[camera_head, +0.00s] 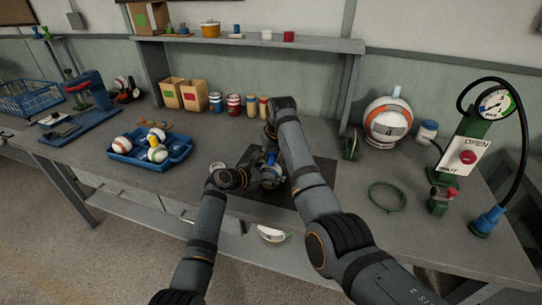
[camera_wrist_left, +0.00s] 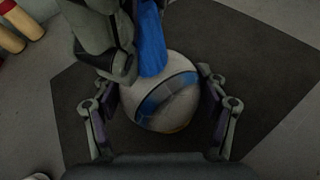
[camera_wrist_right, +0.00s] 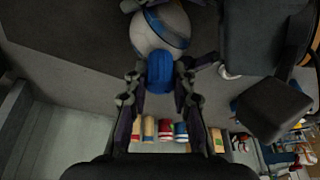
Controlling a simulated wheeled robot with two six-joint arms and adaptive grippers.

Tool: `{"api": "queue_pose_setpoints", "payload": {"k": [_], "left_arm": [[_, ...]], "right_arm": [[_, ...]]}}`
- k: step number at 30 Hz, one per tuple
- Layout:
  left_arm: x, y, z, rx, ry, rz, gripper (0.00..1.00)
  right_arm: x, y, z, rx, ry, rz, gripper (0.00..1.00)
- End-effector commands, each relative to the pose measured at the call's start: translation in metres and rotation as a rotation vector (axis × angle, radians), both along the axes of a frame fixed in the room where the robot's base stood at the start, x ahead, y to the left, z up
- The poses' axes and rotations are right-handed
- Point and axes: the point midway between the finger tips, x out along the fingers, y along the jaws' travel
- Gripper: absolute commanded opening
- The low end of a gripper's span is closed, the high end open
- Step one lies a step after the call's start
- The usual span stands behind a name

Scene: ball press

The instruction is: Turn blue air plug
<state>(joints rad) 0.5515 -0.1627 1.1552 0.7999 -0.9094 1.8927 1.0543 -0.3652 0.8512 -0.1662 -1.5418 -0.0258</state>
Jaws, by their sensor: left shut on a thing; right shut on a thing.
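A white ball with blue and grey bands (camera_wrist_left: 165,100) rests on a dark mat (camera_wrist_left: 265,75). The blue air plug (camera_wrist_right: 160,72) sticks up from the ball and also shows in the left wrist view (camera_wrist_left: 152,45). My left gripper (camera_wrist_left: 164,115) is shut around the ball, one finger on each side. My right gripper (camera_wrist_right: 160,95) is shut on the blue plug, with its fingers on either side. In the head view the ball (camera_head: 270,178) is partly hidden by both arms. Whether the plug is seated in the ball cannot be told.
A blue tray of balls (camera_head: 178,158) stands to the left. Cans (camera_head: 234,104) and boxes (camera_head: 194,96) line the back.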

Motion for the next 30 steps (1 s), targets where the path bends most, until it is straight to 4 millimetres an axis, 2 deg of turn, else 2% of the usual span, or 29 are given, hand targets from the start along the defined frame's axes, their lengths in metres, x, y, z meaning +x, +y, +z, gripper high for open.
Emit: {"api": "queue_pose_setpoints", "payload": {"k": [9,24,25,30], "left_arm": [[-0.0003,0.0002,-0.0011,0.001,0.002,0.000,0.40],[-0.0005,0.0003,-0.0020,0.002,0.004,0.000,0.40],[-0.0005,0.0003,-0.0020,0.002,0.004,0.000,0.40],[-0.0005,0.0003,-0.0019,0.002,0.003,0.000,0.40]], "right_arm": [[0.0005,0.0001,0.0014,0.001,-0.001,-0.115,0.00],[0.0006,0.0004,0.0020,0.002,-0.003,-0.133,0.00],[0.0006,0.0004,0.0020,0.002,-0.003,-0.133,0.28],[0.0004,0.0003,0.0015,0.002,-0.002,-0.133,0.48]]}}
